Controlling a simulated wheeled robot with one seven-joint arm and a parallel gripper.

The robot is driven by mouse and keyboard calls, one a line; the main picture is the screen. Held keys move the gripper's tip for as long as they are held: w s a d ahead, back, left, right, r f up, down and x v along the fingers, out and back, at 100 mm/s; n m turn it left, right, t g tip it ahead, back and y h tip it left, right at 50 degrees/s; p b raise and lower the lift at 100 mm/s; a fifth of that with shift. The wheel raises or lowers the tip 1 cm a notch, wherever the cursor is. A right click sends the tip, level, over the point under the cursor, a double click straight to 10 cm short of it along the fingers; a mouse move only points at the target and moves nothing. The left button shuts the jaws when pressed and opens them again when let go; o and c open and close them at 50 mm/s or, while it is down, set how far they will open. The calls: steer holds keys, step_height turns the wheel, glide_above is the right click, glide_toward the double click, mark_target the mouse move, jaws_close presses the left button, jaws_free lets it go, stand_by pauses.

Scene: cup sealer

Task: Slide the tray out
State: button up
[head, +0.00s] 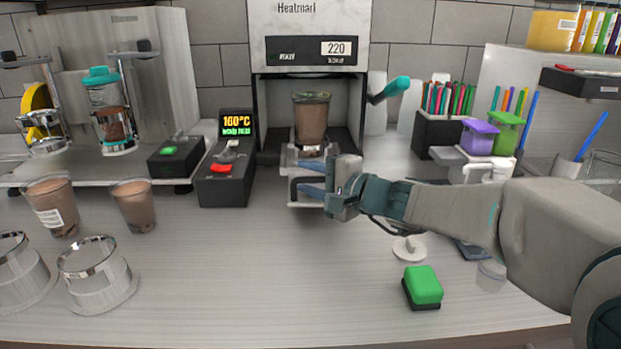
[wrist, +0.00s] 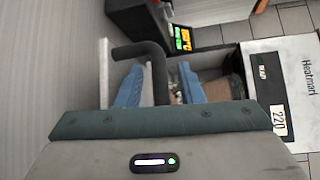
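The Heatmark sealer (head: 308,35) stands at the back middle, its front bay open. A cup of brown drink (head: 311,120) stands upright in the bay at the pale tray (head: 296,154), whose front part shows at the bay's mouth. My gripper (head: 302,180) is at the tray's front, partly covering it. In the wrist view, the two blue fingers of my gripper (wrist: 160,72) stand either side of a black bent handle (wrist: 156,60), with visible gaps.
A control box with a red button (head: 222,169) stands just left of the bay. A teal-tipped lever (head: 396,87) sticks out on the sealer's right. A green block (head: 423,285) lies at front right. The counter in front of the tray is clear.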

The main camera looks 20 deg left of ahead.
steer(key=v, duration=1.3)
steer(key=shift+d, duration=0.4)
steer(key=shift+s, duration=0.1)
